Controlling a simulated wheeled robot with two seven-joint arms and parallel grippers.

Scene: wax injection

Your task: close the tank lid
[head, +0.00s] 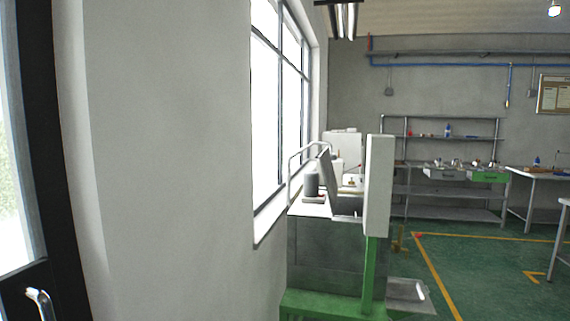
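A wax machine with a white top (310,209) and a green base (330,303) stands beyond the wall corner, below the window. A grey panel (327,181), which looks like the tank lid, stands up steeply and tilted on it, so it appears open. A dark grey cylinder (311,184) stands just left of the panel. A tall white box (378,185) on a green post hides part of the machine on the right. The tank's inside cannot be seen. Neither of my grippers is in view.
A pale wall (170,160) fills the left, with a dark-framed door (40,160) at the edge. A metal shelf rack (450,191) and a worktable (537,178) stand at the back. The green floor (490,270) with yellow lines is open at the right.

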